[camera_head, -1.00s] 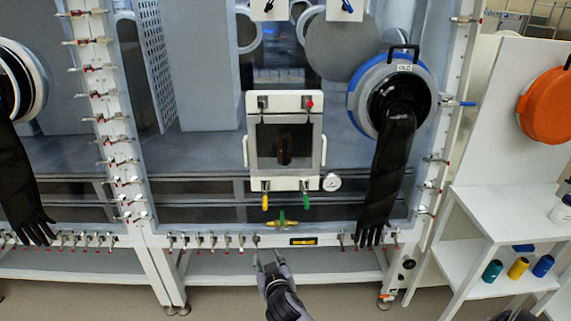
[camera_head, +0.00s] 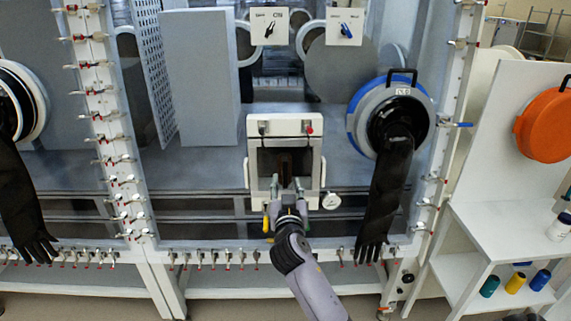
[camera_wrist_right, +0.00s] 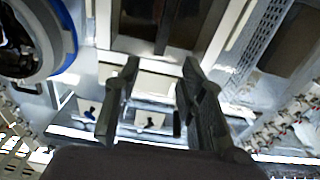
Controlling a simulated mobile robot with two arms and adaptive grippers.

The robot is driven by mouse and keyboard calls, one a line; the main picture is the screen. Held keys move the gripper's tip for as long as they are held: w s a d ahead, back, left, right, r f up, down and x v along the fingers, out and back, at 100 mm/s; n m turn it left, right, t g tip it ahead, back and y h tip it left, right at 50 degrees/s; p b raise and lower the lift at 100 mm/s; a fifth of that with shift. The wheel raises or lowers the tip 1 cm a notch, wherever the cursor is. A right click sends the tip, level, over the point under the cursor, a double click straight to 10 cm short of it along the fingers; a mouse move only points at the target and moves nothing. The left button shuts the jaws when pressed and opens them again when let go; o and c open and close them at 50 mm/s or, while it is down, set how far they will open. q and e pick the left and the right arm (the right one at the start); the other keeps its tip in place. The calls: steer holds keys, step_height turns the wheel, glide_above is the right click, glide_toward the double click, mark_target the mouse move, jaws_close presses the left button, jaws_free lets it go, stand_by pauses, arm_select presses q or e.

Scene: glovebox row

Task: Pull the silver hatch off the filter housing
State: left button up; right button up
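The filter housing appears to be the white-framed box (camera_head: 285,125) at the middle of the glovebox front. Its front has a dark recessed pane with a brownish shape in it, and silver-grey side bars (camera_head: 319,175). I cannot clearly tell the silver hatch from this frame. My right gripper (camera_head: 287,183) is in front of the box's lower part and hides some of its bottom edge. In the right wrist view its two fingers (camera_wrist_right: 159,67) stand apart with nothing between them, and the box (camera_wrist_right: 222,30) shows beyond them. I cannot tell whether they touch it. My left gripper is not in view.
A blue-ringed glove port (camera_head: 352,117) with a hanging black glove (camera_head: 378,200) is right of the box. A round gauge (camera_head: 331,201) sits at its lower right, and a yellow-handled valve (camera_head: 265,222) below. White shelves (camera_head: 500,235) with bottles stand at the right.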

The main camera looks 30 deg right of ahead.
mark_target(285, 166)
steer(key=p+x, duration=0.2)
steer(key=x, duration=0.8)
steer(key=shift+w, duration=0.2)
jaws_close()
stand_by(0.5)
steer(key=c, duration=0.7)
jaws_free()
jaws_close()
